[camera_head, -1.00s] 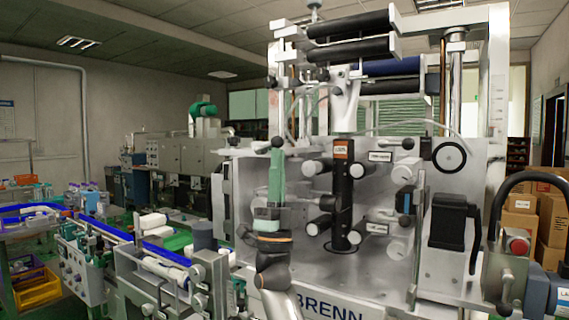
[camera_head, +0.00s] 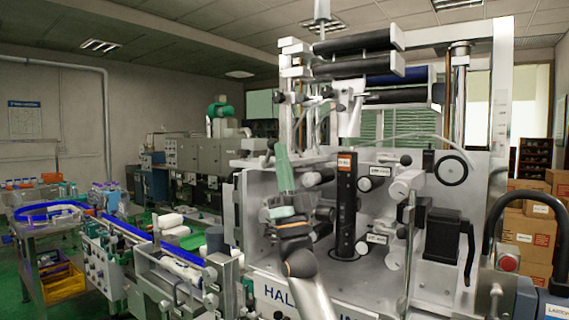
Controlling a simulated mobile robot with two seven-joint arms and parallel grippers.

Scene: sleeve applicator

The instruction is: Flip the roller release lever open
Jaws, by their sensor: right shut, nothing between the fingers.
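My right gripper (camera_head: 282,148) is shut and points upward in front of the left part of the sleeve applicator's metal face (camera_head: 262,185). Its pale green fingers show edge-on, tilted a little left. A small dark knob (camera_head: 270,143) sits close beside the fingertips; whether they touch I cannot tell. A black ball-ended lever (camera_head: 406,160) stands out at the upper right of the face, well apart from the gripper. I cannot tell for sure which of these is the roller release lever. My left gripper is not in view.
Black rollers (camera_head: 352,42) top the machine. A black post (camera_head: 345,205) stands right of my gripper, with short rollers around it. A black box (camera_head: 443,235) and a black hoop (camera_head: 515,200) lie farther right. A conveyor (camera_head: 150,245) runs on the left.

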